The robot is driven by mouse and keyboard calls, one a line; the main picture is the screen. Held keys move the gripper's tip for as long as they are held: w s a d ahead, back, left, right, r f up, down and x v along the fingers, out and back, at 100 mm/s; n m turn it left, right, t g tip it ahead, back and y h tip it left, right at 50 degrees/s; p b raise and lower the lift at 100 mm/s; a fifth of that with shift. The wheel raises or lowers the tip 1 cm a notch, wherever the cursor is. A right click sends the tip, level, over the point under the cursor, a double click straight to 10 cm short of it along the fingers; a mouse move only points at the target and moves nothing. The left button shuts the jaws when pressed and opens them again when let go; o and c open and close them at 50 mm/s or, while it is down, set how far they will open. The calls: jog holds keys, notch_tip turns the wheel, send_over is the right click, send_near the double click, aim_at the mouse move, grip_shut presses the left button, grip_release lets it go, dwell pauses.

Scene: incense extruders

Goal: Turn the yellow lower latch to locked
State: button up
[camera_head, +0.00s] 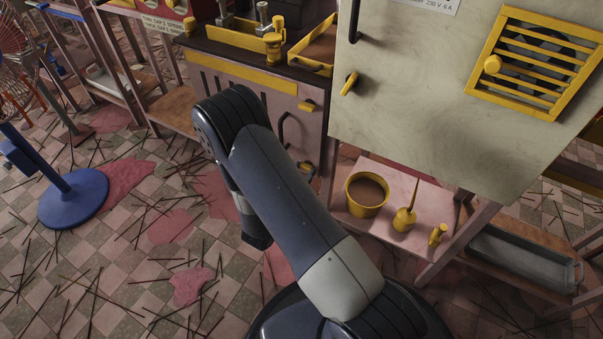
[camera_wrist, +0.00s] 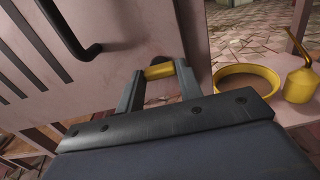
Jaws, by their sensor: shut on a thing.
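The yellow lower latch (camera_head: 306,168) sits low on the front of the pinkish cabinet (camera_head: 235,95), partly hidden by my arm in the head view. In the wrist view the yellow latch (camera_wrist: 158,72) lies crosswise between the two grey fingers of my gripper (camera_wrist: 160,76). The fingers are shut on it, one at each end. I cannot tell from these views whether it stands at locked. A second yellow latch (camera_head: 307,106) is higher on the same cabinet front. In the head view my arm hides most of my gripper.
A black handle (camera_wrist: 70,35) stands out from the cabinet front close to my gripper. A shelf to the right holds a yellow bowl (camera_head: 367,194) and a yellow oil can (camera_head: 404,217). A large pale cabinet (camera_head: 420,110) overhangs the shelf. Thin sticks litter the tiled floor.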

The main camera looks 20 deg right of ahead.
jog(key=o, duration=1)
jog(key=shift+s+a, duration=0.1)
jog(key=p+v, duration=0.2)
jog(key=v, duration=0.8)
jog(key=shift+s+a, duration=0.2)
jog(key=shift+w+d, duration=0.1)
jog(key=b+x, duration=0.2)
jog(key=x, duration=0.8)
jog(key=shift+w+d, duration=0.2)
jog(key=shift+d, duration=0.05)
jog(key=shift+a, duration=0.1)
